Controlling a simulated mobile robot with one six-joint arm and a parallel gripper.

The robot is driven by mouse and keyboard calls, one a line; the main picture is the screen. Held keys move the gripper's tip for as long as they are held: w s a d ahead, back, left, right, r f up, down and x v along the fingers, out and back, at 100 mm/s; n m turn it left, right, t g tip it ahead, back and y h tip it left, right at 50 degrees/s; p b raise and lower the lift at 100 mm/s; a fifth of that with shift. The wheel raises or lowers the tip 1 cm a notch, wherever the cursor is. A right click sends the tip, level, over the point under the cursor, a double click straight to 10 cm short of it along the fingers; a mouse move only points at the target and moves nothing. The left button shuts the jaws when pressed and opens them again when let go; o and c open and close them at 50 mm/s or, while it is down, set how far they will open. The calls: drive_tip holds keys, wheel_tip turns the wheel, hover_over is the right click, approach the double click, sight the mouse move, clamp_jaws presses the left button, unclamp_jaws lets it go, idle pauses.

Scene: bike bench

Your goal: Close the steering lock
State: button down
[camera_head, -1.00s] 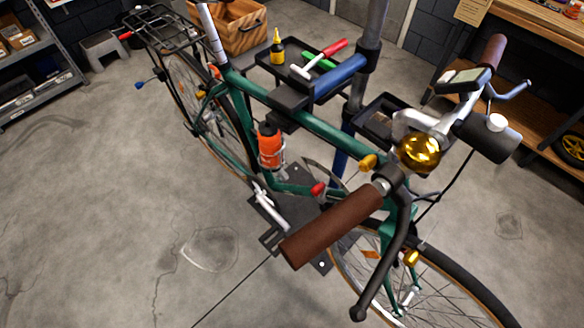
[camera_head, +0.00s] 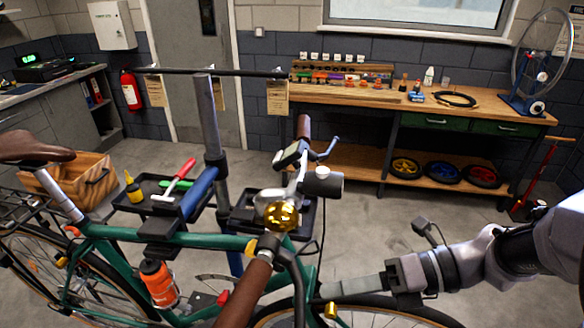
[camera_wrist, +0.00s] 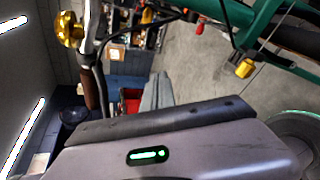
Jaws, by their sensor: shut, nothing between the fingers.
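The green bike (camera_head: 190,240) stands clamped in a workstand, with its handlebar turned toward me. A yellow knob (camera_head: 251,246) is on the frame near the head tube. Another yellow part (camera_head: 330,310) is low by the fork. One yellow part on a green tube shows in the wrist view (camera_wrist: 244,68). I cannot tell which of these, if any, is the steering lock, or how it stands. My gripper (camera_head: 328,288) is shut and empty, reaching in from the right beside the bike's front. Its fingers also show in the wrist view (camera_wrist: 158,80), apart from the yellow part.
The brown grip (camera_head: 243,293), brass bell (camera_head: 282,216) and black bar end stick out near my gripper. A tool tray (camera_head: 160,196) hangs on the stand. A wooden workbench (camera_head: 450,108) lines the back wall. Floor between bike and bench is free.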

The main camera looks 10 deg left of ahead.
drive_tip(key=w+m+t+y, duration=0.1)
drive_tip(key=m, duration=0.1)
drive_tip(key=w+d+m+t+y, duration=0.1)
drive_tip(key=w+m, duration=0.1)
drive_tip(key=w+d+m+y, duration=0.1)
drive_tip(key=w+m, duration=0.1)
drive_tip(key=m, duration=0.1)
drive_tip(key=shift+w+d+r+t, duration=0.2)
drive_tip(key=shift+r+t, duration=0.1)
drive_tip(key=shift+t, duration=0.1)
drive_tip(key=shift+a, duration=0.1)
drive_tip(key=a+b, duration=0.5)
drive_tip(key=a, duration=0.8)
drive_tip(key=shift+w+a+f+b, duration=0.3)
drive_tip(key=shift+w+a+f, duration=0.1)
drive_tip(key=shift+w+f, duration=0.05)
